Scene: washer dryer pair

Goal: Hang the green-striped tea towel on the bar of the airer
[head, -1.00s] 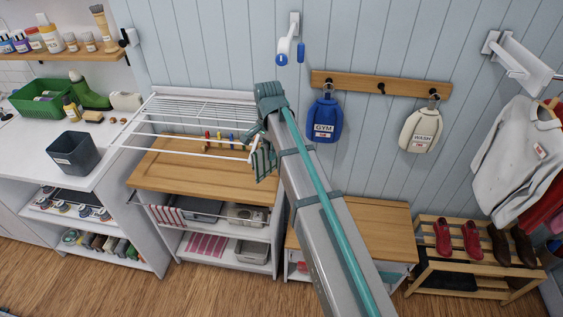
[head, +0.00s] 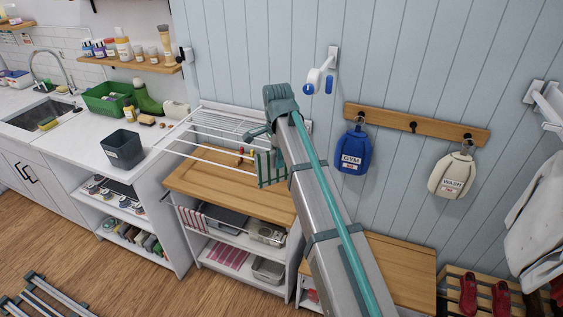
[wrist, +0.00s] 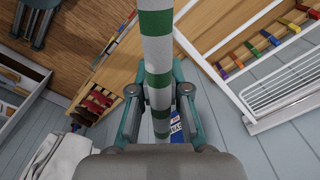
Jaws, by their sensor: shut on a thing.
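The green-and-white striped tea towel (wrist: 155,50) is held in my gripper (wrist: 160,95), whose fingers close on it from both sides in the wrist view. In the head view the towel (head: 271,168) hangs below my gripper, partly hidden by my arm. The white airer (head: 205,140) juts from the wall above the wooden counter, with several thin bars. The towel is at the right end of these bars; I cannot tell whether it touches them. In the wrist view the airer (wrist: 285,95) is at the right, apart from the towel.
A wooden counter (head: 215,186) lies under the airer, with a red-striped cloth (head: 190,218) on a rail below. A dark bin (head: 123,150) stands on the white worktop at left. A blue bag (head: 352,152) and a cream bag (head: 451,175) hang at right.

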